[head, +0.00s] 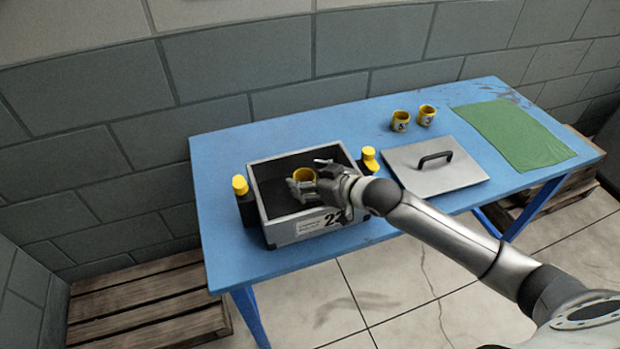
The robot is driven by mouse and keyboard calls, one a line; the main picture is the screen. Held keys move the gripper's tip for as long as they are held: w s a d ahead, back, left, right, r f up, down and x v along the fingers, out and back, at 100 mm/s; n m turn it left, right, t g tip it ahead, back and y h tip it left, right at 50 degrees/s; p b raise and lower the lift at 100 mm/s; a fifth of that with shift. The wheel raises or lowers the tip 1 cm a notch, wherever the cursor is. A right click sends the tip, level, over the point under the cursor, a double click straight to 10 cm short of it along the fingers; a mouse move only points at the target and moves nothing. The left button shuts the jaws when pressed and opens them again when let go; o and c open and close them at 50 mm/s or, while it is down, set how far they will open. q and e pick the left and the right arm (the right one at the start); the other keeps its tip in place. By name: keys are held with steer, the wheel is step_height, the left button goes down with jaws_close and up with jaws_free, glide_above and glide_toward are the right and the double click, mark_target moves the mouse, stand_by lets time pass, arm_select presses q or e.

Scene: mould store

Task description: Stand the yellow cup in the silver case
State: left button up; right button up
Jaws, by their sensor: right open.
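The silver case (297,230) is an open box with a dark inside and the number 22 on its front. It stands on the left part of the blue table. A yellow cup (304,174) shows upright within the case's outline. My right gripper (309,174) reaches over the case's front right side. Its fingers are open around the cup, and they hide part of it. I cannot tell whether a finger touches the cup or whether its base rests on the case floor. My left gripper is out of view.
A grey lid with a black handle (436,168) lies right of the case, before a green cloth (513,133).

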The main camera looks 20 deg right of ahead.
steer(key=shift+b+v, duration=0.35)
steer(key=shift+v, duration=5.7)
